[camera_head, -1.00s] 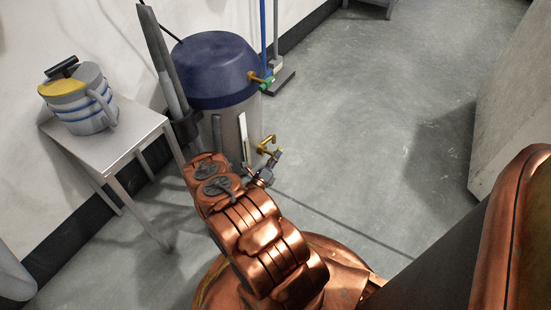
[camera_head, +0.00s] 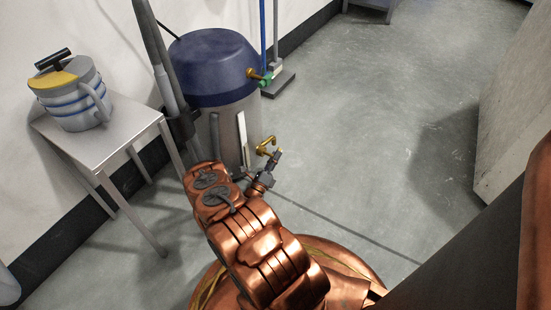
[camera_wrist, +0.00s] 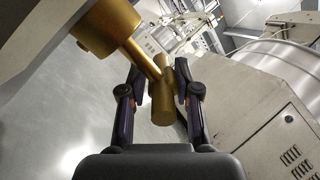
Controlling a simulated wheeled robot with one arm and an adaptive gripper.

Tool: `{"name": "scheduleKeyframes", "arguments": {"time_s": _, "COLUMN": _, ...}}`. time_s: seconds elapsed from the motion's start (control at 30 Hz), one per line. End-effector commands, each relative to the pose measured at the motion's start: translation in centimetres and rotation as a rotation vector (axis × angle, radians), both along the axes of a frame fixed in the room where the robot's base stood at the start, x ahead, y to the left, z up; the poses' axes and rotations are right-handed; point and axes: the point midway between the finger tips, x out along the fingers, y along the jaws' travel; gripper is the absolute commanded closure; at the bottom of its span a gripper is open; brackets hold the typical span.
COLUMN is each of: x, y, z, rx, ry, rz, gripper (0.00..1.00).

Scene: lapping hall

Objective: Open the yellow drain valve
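The yellow drain valve (camera_head: 266,147) sticks out low on the right side of a blue-topped grey drum (camera_head: 213,70). My gripper (camera_head: 276,156) is right beside it in the head view. In the wrist view, the valve's gold body (camera_wrist: 108,27) is at upper left, and its handle (camera_wrist: 163,103) ends in a short crossbar. My gripper (camera_wrist: 158,75) has its two dark fingers on either side of this handle. The fingers are apart, with a gap at the left finger; the right finger is close to the handle, and contact there is unclear.
A metal side table (camera_head: 121,117) with a grey-and-yellow pitcher (camera_head: 75,95) stands left of the drum. A second brassy fitting with a green end (camera_head: 265,82) sits higher on the drum. A pale block (camera_head: 512,140) stands at right. The floor between is clear.

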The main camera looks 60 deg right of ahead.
Motion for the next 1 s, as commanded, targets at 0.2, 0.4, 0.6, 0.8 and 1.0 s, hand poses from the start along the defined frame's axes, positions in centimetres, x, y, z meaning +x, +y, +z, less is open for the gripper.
{"name": "scheduleKeyframes", "arguments": {"time_s": 0.2, "x": -0.2, "y": 0.0, "z": 0.0, "rx": -0.001, "ry": 0.002, "rz": -0.004, "gripper": 0.56}}
{"name": "scheduleKeyframes", "arguments": {"time_s": 0.4, "x": -0.2, "y": 0.0, "z": 0.0, "rx": -0.001, "ry": 0.003, "rz": -0.004, "gripper": 0.56}}
{"name": "scheduleKeyframes", "arguments": {"time_s": 0.6, "x": -0.2, "y": 0.5, "z": -0.2, "rx": -0.001, "ry": 0.003, "rz": -0.004, "gripper": 0.56}}
{"name": "scheduleKeyframes", "arguments": {"time_s": 0.8, "x": -0.2, "y": 1.1, "z": -0.5, "rx": -0.001, "ry": 0.002, "rz": -0.004, "gripper": 0.56}}
{"name": "scheduleKeyframes", "arguments": {"time_s": 1.0, "x": -0.2, "y": 4.3, "z": -0.5, "rx": 0.0, "ry": 0.002, "rz": -0.001, "gripper": 0.56}}
